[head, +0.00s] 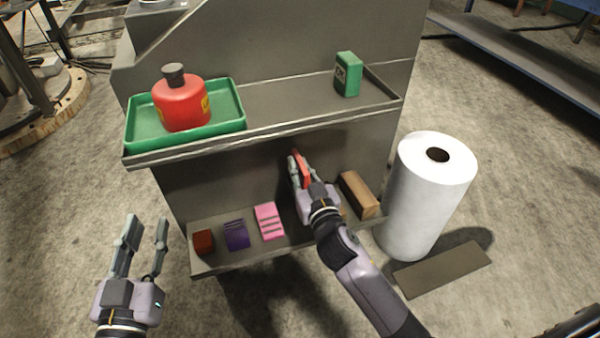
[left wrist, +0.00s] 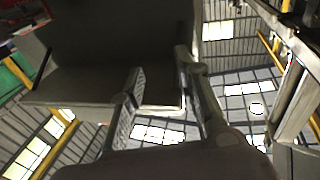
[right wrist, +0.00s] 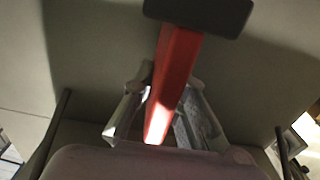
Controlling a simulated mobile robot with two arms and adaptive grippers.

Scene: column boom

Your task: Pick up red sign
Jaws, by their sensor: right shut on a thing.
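The red sign (head: 304,169) is between the fingers of my right gripper (head: 298,166), in front of the grey cabinet's lower opening. In the right wrist view it shows as a long red bar (right wrist: 174,75) with a dark block at its far end. My right gripper (right wrist: 158,118) is shut on it. The bar's near end is lit brightly between the fingers. My left gripper (head: 146,235) is open and empty, left of the cabinet; its parted fingers also show in the left wrist view (left wrist: 158,85).
The lower shelf (head: 255,252) bears a dark red block (head: 203,242), a purple item (head: 236,234), a pink item (head: 269,221) and a brown box (head: 360,194). Above are a green tray (head: 137,138) with a red bottle (head: 181,103) and a green box (head: 348,75). A white roll (head: 428,200) stands right.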

